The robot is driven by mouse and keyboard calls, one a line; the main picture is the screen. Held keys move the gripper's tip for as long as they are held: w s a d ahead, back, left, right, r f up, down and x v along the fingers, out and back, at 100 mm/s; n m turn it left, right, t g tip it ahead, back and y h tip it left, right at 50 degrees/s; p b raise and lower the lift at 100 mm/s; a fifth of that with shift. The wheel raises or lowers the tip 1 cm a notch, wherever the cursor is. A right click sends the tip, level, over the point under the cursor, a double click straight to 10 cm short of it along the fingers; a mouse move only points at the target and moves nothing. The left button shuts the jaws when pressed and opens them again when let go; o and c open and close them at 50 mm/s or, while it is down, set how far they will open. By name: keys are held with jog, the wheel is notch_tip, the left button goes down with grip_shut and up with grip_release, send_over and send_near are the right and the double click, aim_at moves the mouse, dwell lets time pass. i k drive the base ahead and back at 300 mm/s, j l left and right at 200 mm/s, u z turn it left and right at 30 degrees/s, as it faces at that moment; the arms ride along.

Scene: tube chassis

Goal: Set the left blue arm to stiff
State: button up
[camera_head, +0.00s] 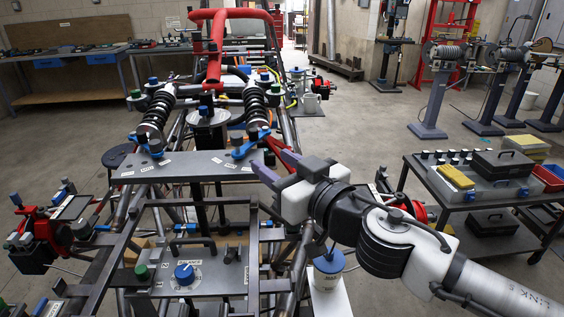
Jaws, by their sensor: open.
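The left blue arm (143,138) is a small blue lever by the left end of the grey plate (190,166), under the left black coil shock. A matching right blue arm (245,148) sits at the plate's right end, under the right shock. White labels lie on the plate, but their text is too small to read, so the left arm's setting cannot be told. My gripper (274,167) is open, with its purple fingertips at the plate's right end, close to the right blue arm. It is well to the right of the left blue arm. No object shows between the fingers.
The tube chassis (278,75) carries a red hoop (213,45), bars and knobs around the plate. A blue dial (184,274) is in front. A tool cart (470,205) stands right, benches behind. Open air lies above the plate.

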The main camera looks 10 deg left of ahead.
aim_at(255, 136)
jog(key=k+l, duration=0.2)
jog(key=l, duration=0.2)
jog(key=k+l, duration=0.45)
jog(key=l, duration=0.3)
